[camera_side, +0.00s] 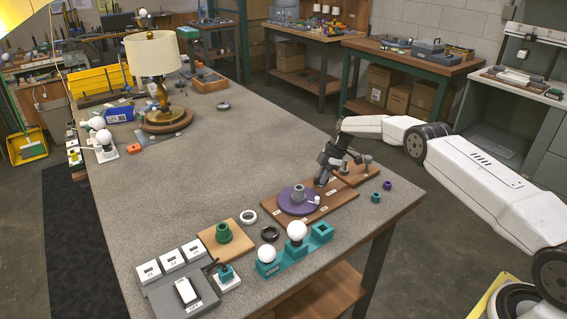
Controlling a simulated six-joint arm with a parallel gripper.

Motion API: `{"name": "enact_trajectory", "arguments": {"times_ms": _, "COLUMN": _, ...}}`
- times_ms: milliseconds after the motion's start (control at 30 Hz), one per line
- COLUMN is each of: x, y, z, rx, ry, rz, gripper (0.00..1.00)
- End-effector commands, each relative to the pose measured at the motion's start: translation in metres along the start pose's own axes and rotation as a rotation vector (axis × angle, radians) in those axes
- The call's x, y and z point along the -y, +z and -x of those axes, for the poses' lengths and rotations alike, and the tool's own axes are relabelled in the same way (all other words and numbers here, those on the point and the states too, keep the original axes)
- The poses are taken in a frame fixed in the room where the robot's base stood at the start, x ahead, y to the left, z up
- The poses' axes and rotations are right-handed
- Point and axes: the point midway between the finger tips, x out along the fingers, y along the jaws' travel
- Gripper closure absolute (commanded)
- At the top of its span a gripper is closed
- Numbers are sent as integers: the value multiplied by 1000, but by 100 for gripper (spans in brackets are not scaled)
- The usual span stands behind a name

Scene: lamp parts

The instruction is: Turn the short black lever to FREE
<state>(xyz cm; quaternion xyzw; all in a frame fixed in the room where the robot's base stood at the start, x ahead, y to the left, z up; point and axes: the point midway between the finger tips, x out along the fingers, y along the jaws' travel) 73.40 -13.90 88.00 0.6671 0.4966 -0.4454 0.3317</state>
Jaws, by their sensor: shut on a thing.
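A wooden board (266,213) with a round purple disc (290,208) lies near the table's right edge. A grey cylinder (298,194) stands up from the disc, and a small white knob sits at the disc's right side. Small white labels lie on the board. My gripper (321,182) is low over the board's far right part, pointing down, its jaws shut on the short black lever. The lever is mostly hidden by the dark fingers, and I cannot read which label it points at.
A second wooden board with pegs (357,174) stands just behind my gripper. Two small purple and teal nuts (376,197) lie to the right. A teal stand with white bulbs (298,250) is in front. A lamp (153,60) stands at the far left; the table's middle is clear.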

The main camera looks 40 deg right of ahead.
Motion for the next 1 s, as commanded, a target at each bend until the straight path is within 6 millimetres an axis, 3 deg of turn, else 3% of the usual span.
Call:
{"name": "enact_trajectory", "arguments": {"times_ms": 400, "x": 0, "y": 0, "z": -1, "rx": 2, "ry": -49, "rz": 119, "gripper": 100}}
{"name": "enact_trajectory", "arguments": {"times_ms": 1000, "x": 0, "y": 0, "z": -1, "rx": 1, "ry": -70, "rz": 162, "gripper": 100}}
